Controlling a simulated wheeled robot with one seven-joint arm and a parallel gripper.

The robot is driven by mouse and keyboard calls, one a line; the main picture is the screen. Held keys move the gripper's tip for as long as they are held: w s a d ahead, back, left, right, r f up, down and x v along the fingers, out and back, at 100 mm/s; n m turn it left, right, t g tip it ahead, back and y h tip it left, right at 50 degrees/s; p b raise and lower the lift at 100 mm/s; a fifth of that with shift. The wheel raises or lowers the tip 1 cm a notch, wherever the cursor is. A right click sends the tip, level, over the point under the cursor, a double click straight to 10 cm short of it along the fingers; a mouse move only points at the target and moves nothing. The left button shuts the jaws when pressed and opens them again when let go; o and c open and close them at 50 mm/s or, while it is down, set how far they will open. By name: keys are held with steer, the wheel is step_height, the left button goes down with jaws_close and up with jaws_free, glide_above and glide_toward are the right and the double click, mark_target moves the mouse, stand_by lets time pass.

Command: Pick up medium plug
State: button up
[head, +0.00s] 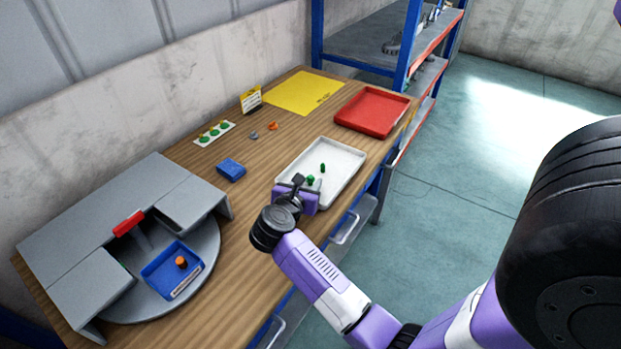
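Two small green pieces, which look like plugs, are in the white tray (345,156). One green piece (323,168) lies clear near the tray's middle. The other green piece (310,180) is right by my gripper (308,183), at the tray's near left end. I cannot tell which of them is the medium plug. My gripper is over that end of the tray. Its fingers are small and partly hidden by my wrist, so I cannot tell whether they are open or touch the near piece.
A white strip with several green pieces (214,133), a blue block (231,170), and small grey (254,135) and orange (273,126) parts lie left of the tray. A red tray (372,111) and yellow mat (304,92) are behind. A grey turntable station (190,290) holds a blue bin (160,262).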

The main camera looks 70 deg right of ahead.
steer(key=shift+d+f, duration=0.1)
steer(key=shift+d, duration=0.1)
jaws_close()
steer(key=shift+r, duration=0.2)
